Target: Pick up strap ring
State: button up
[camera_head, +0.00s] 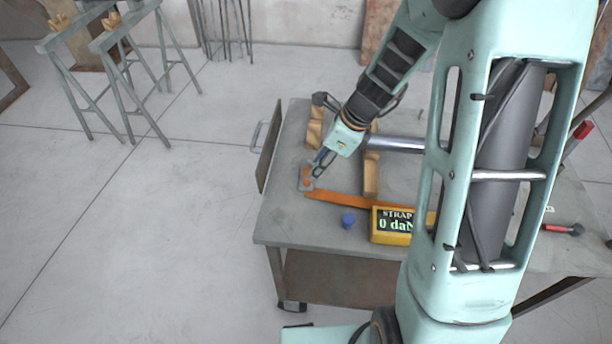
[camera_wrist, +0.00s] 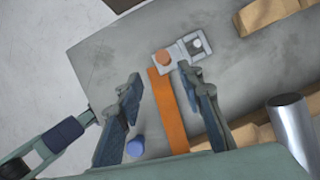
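The strap ring (camera_wrist: 195,45) looks like a pale metal fitting with a hole, at the far end of an orange strap (camera_wrist: 168,110) on the table. The fitting shows just beyond the fingertips. I cannot tell the height gap.
The grey table (camera_head: 285,220) holds wooden blocks (camera_head: 371,170), a metal cylinder (camera_head: 395,144), a blue cap (camera_head: 348,220) and a yellow display box (camera_head: 380,238) reading "STRAP 0 daN". A red-handled tool (camera_head: 556,228) lies at right. The table's front left is clear.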

aim_at(305, 185)
jog(key=x, duration=0.2)
jog(key=b+x, duration=0.1)
jog(key=x, duration=0.2)
jog(key=w+x, duration=0.1)
jog(key=x, duration=0.1)
jog(key=shift+a+f, duration=0.25)
grip_shut()
